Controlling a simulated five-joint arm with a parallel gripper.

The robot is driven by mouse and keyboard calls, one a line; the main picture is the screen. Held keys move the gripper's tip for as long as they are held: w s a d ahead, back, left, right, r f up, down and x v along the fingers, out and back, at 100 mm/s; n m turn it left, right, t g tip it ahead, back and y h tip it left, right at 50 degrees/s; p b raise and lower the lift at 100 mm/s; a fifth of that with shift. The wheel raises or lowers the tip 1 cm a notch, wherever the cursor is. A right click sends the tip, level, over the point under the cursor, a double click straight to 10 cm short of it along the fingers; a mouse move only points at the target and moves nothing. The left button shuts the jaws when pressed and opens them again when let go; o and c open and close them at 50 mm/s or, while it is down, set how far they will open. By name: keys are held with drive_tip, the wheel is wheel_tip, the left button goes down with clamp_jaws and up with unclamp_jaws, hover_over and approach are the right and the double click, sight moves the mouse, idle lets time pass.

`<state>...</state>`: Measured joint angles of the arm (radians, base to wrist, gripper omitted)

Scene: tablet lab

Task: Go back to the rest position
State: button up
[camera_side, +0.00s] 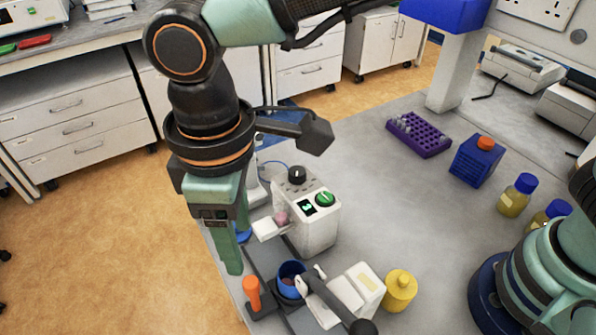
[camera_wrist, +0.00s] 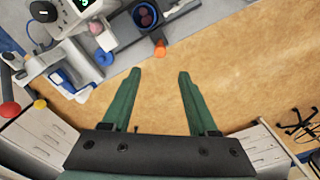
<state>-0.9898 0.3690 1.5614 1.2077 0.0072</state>
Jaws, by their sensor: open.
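My gripper (camera_side: 236,258) points down at the left edge of the grey bench in the side view. In the wrist view my gripper (camera_wrist: 159,75) has its two green fingers apart, with nothing between them but a view of the tan floor. An orange-topped part (camera_wrist: 160,48) lies beyond the fingertips, and it stands upright right of the fingers in the side view (camera_side: 252,292). A blue cup (camera_side: 291,279) with dark reddish contents is beside it, also seen at the top of the wrist view (camera_wrist: 144,14).
A white device (camera_side: 318,222) with a green knob stands right of my gripper. A yellow bottle (camera_side: 399,291), purple rack (camera_side: 419,134), blue box (camera_side: 476,161) and blue-capped bottle (camera_side: 517,195) stand farther right. The middle of the bench is clear. Drawer cabinets (camera_side: 76,123) stand behind.

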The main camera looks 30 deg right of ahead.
drive_tip(key=shift+r, duration=0.65)
drive_tip(key=w+d+r+m+t+y, duration=0.1)
drive_tip(key=w+d+r+m, duration=0.25)
drive_tip(key=d, duration=0.55)
drive_tip(key=w+d+r+m+t, duration=0.15)
drive_tip(key=w+d, duration=0.25)
drive_tip(key=d, duration=0.6)
drive_tip(key=s+d+m+t, duration=0.1)
drive_tip(key=d+m, duration=0.2)
drive_tip(key=d, duration=0.6)
drive_tip(key=s+d+f+m+t+h, duration=0.1)
drive_tip(key=s+d+m+t, duration=0.1)
drive_tip(key=d, duration=0.7)
drive_tip(key=shift+s+d+m, duration=0.25)
drive_tip(key=shift+s+m, duration=0.05)
drive_tip(key=shift+m, duration=0.3)
